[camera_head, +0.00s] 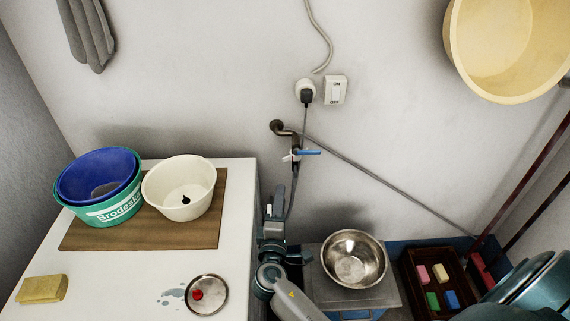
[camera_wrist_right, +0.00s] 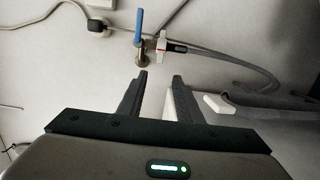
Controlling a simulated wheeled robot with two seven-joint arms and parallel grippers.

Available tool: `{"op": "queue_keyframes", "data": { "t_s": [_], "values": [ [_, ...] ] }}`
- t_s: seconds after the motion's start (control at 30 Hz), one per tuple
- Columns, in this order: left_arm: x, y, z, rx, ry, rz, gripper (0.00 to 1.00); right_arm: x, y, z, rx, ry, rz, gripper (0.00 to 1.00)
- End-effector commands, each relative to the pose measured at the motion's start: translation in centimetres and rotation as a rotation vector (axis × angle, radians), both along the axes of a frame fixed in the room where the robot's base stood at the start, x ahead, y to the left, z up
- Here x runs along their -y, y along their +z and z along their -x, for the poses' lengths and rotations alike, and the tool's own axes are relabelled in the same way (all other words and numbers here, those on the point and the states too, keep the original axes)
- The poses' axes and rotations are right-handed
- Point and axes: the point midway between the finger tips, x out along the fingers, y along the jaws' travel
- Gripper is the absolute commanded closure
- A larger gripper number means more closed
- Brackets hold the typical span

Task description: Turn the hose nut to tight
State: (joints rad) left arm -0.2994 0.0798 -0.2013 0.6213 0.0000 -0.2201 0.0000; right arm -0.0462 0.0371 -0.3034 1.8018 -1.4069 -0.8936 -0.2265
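The tap (camera_head: 292,137) sticks out of the wall and has a blue lever (camera_head: 309,152). The white hose nut (camera_head: 289,157) sits at its outlet, with the grey hose (camera_head: 293,196) hanging below. In the right wrist view the nut (camera_wrist_right: 161,43) has small wings and the hose (camera_wrist_right: 215,54) runs off to the right. My right gripper (camera_head: 273,207) is below the tap. Its fingers (camera_wrist_right: 160,79) are apart with nothing between them, and the nut is beyond the tips, not touched. How tight the nut is cannot be told. My left gripper is not in view.
A plug in a socket (camera_head: 305,90) and an on/off switch (camera_head: 335,89) are above the tap. A counter (camera_head: 237,258) with tubs is at left. A steel bowl (camera_head: 354,259) and a dark crate (camera_head: 422,288) are low at right. A yellow basin (camera_head: 505,50) hangs at upper right.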

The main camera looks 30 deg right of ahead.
Motion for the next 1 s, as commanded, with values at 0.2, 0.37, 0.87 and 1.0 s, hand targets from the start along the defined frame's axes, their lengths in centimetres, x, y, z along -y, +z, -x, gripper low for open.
{"op": "queue_keyframes", "data": {
  "t_s": [0.2,0.37,0.87,1.0],
  "values": [
    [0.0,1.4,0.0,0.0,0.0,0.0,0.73,2.1,0.4,-3.2,0.0,-0.001,0.002,0.68],
    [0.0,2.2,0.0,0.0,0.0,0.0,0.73,3.7,0.3,-5.7,-0.001,-0.001,0.002,0.68],
    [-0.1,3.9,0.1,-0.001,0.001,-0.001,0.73,7.5,0.1,-11.7,-0.001,0.0,0.0,0.68],
    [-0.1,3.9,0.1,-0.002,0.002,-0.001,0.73,7.9,0.0,-12.3,-0.001,0.0,-0.001,0.68]
  ]
}}
